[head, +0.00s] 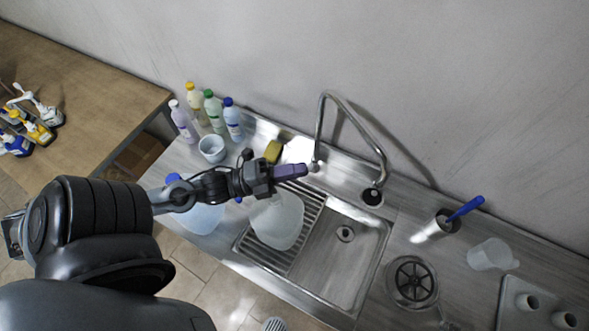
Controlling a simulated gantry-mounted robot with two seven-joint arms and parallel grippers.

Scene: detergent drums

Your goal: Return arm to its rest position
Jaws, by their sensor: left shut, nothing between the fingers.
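My left arm comes in from the left and reaches over the left part of the steel sink counter (412,240). My left gripper (300,170) is shut and empty, above the counter near the ribbed drainer. Its purple fingers point right toward the tap. A pale translucent drum or container (277,220) lies below it on the drainer (305,245). Another pale container (203,217) is partly hidden under my left arm. My right gripper is not in view.
Several bottles (211,108), a white cup (212,148) and a yellow sponge (273,151) stand behind the gripper. A curved tap (352,124) rises to its right. A wooden table (70,90) with spray bottles is at far left. A clear jug (492,254) stands far right.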

